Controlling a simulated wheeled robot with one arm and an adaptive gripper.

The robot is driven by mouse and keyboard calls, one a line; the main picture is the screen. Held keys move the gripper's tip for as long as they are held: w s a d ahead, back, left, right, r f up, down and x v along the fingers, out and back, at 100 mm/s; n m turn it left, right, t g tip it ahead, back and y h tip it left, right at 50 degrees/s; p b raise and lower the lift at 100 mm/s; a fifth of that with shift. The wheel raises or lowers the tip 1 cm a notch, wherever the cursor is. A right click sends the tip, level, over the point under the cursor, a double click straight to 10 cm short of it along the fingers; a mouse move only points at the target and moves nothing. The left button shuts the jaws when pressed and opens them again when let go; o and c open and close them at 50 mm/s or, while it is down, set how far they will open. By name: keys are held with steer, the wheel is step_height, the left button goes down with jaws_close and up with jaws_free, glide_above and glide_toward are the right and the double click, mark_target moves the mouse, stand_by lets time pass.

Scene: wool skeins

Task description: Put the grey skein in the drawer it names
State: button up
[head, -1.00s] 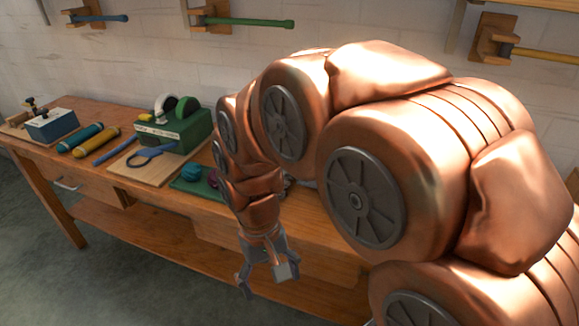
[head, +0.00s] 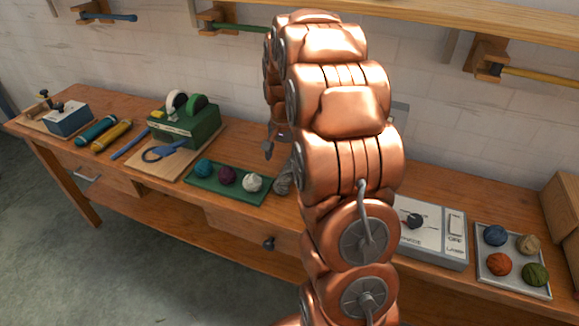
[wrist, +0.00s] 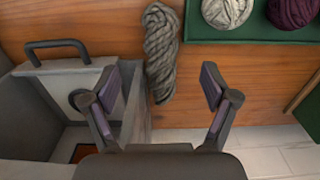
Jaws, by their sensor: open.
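The grey skein (head: 283,181) lies on the bench just right of a green tray, partly hidden by my arm in the head view. In the wrist view the twisted grey skein (wrist: 161,50) lies on the wood ahead of my gripper (wrist: 165,85), roughly between the open fingers. My gripper (head: 270,148) is above the bench toward the wall, empty. Two drawer fronts show under the bench: one with a bar handle (head: 88,175) at left, one with a dark round knob (head: 268,243) in the middle. I cannot read any label on them.
The green tray (head: 200,193) holds teal, purple and white balls. A grey box with a handle (wrist: 50,100) stands beside the skein. A labelled grey device (head: 435,235) and a tray of several wool balls (head: 512,285) are at right. A green tape dispenser (head: 187,125) is at left.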

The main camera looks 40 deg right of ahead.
mark_target(285, 175)
steer(key=shift+w+d+f, duration=0.1)
steer(key=shift+d+f, duration=0.05)
steer(key=shift+d, duration=0.05)
steer(key=shift+f+p, duration=1)
steer(key=shift+f, duration=2.75)
steer(key=c, duration=1.3)
steer(key=shift+c, duration=0.2)
steer(key=shift+a+r+b, duration=0.1)
steer(key=shift+r+b, duration=0.05)
steer(key=shift+b, duration=0.15)
